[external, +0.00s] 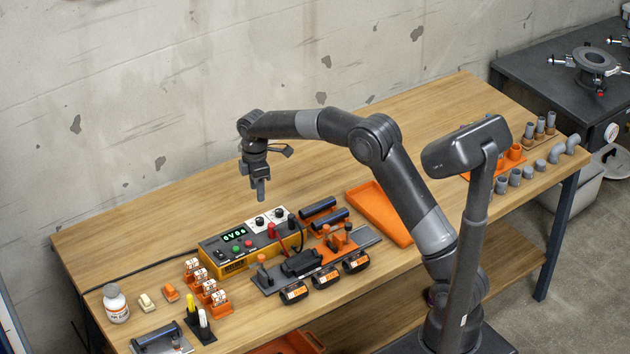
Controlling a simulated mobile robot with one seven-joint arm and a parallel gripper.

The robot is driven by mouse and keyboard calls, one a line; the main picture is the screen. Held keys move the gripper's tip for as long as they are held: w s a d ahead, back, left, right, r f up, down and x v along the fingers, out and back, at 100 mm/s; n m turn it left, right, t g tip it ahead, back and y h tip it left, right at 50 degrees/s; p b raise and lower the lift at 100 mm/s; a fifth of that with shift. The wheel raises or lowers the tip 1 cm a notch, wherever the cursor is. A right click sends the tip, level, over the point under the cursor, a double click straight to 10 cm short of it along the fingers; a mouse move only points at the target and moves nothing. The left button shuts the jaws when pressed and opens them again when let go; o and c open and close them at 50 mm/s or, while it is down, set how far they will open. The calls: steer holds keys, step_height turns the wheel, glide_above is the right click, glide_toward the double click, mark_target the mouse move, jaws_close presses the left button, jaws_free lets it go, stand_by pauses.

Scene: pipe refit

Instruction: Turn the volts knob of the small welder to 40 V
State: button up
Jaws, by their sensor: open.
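The small welder (237,265) is an orange-yellow box with a dark top panel, standing on the wooden bench. Its green lit display (234,234) is too small to read surely. Two black knobs on white dials, a left one (260,221) and a right one (278,214), sit at the back right of the panel; I cannot tell which is volts or where they point. My gripper (261,197) points down above the left knob, apart from the panel. It is open and empty; from this side its fingers overlap.
A red and a black plug stand on the welder's right end. In front lie a dark rail with clamps (262,283) and several black-orange rolls (325,277). Dark blue pipes (318,207) and an orange tray (380,213) lie right. The bench behind the welder (170,225) is mostly clear.

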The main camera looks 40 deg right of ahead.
mark_target(259, 219)
step_height(259, 219, down, 11)
steer(key=shift+r, duration=0.15)
steer(key=shift+c, duration=0.2)
jaws_close()
stand_by(0.5)
